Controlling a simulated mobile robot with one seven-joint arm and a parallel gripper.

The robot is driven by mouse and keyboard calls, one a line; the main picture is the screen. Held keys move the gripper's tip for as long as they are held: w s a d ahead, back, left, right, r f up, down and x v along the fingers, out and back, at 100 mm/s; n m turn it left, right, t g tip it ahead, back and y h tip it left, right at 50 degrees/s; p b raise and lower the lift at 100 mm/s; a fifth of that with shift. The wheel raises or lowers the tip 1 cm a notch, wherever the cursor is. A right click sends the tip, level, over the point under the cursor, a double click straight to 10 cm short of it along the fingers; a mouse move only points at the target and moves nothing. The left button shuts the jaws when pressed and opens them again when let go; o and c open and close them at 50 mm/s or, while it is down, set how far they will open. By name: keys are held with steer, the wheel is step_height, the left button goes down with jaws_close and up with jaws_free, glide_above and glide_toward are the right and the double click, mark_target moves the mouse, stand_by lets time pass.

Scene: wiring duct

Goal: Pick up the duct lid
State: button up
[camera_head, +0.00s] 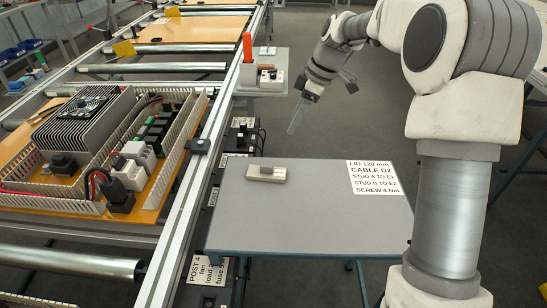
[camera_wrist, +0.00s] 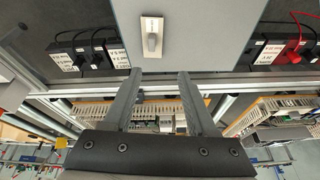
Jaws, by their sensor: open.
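The duct lid, a short beige strip with a grey raised grip (camera_head: 267,173), lies flat on the left part of the grey table. In the wrist view the lid (camera_wrist: 152,37) is beyond my fingertips, near the top middle. My gripper (camera_head: 294,122) is raised behind the table, apart from the lid. In the wrist view my gripper (camera_wrist: 158,74) has its two dark fingers spread with nothing between them.
The table (camera_head: 300,220) is otherwise clear except for a white printed label (camera_head: 374,178). A metal conveyor rail (camera_head: 190,190) runs along its left, carrying an orange panel with wired parts and slotted ducts (camera_head: 185,140). A small stand with an orange-red upright piece (camera_head: 247,48) stands behind.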

step_height(320, 180, down, 2)
steer(key=w, duration=0.2)
steer(key=b, duration=0.4)
glide_above(267, 165)
steer(key=d, duration=0.3)
steer(key=shift+n, duration=0.3)
steer(key=f, duration=1.1)
steer(key=shift+s+d, duration=0.1)
steer(key=shift+s, duration=0.15)
steer(key=shift+a+b+x, duration=0.2)
steer(key=shift+b+x, duration=0.15)
steer(key=shift+x, duration=1.05)
steer(key=shift+a+b+x, duration=0.15)
steer(key=shift+b+x, duration=0.2)
steer(key=shift+x, duration=1.05)
steer(key=shift+w+r, duration=0.15)
steer(key=shift+r, duration=0.05)
jaws_close()
